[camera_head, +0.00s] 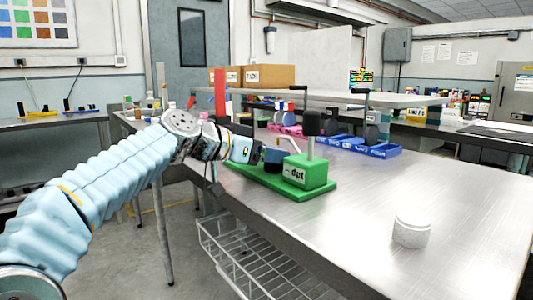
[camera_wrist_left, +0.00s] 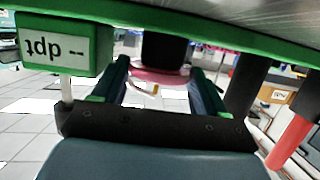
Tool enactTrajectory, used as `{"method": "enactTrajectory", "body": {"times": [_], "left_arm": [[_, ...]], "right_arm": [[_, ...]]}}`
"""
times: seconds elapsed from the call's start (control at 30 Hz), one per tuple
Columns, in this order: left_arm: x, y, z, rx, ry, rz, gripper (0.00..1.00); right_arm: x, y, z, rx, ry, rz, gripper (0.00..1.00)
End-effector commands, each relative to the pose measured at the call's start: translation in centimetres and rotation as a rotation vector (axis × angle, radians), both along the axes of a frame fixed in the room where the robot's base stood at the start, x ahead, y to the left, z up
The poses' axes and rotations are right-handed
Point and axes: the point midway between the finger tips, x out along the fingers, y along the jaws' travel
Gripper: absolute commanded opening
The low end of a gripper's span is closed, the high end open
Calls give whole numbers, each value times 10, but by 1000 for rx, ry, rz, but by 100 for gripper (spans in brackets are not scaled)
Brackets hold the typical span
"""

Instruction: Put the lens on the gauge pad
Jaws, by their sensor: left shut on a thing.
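The green gauge stand (camera_head: 306,171), labelled "dpt", has a green base, a post and a black head (camera_head: 312,122). In the left wrist view its labelled block (camera_wrist_left: 60,45) appears upside down. A black cylinder (camera_wrist_left: 165,45), apparently the gauge pad, stands on the base. A thin pinkish disc (camera_wrist_left: 160,75), which looks like the lens, spans between my left fingers just off the cylinder's free end; whether they touch is unclear. My left gripper (camera_head: 268,154) is at the stand, shut on that disc; it also fills the wrist view (camera_wrist_left: 160,88). The lens cannot be made out in the head view.
A white round jar (camera_head: 412,231) stands on the steel table's (camera_head: 370,205) right part, with clear surface around it. Blue trays (camera_head: 372,149) lie behind the stand. A red upright (camera_head: 220,93) stands behind my left wrist. A wire basket (camera_head: 255,262) hangs below the table edge.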

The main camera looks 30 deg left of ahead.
Motion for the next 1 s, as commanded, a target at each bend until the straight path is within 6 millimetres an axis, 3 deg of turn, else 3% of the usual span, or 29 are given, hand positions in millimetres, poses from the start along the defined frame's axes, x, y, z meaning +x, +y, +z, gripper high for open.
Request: {"method": "enactTrajectory", "body": {"times": [0.03,0.07,0.13,0.5,1.0], "left_arm": [[0,0,-3,0,0,-1,44],[0,0,-3,0,0,-1,74],[0,0,-2,0,0,-1,83],[0,0,5,0,1,0,83],[-91,37,32,0,-2,0,83]], "right_arm": [[0,-1,-4,-1,0,-1,43],[0,-1,-3,-1,0,-1,43],[0,-1,-2,-1,0,-1,43],[0,1,6,1,2,1,43],[1,-3,-9,-4,-2,-5,43]]}}
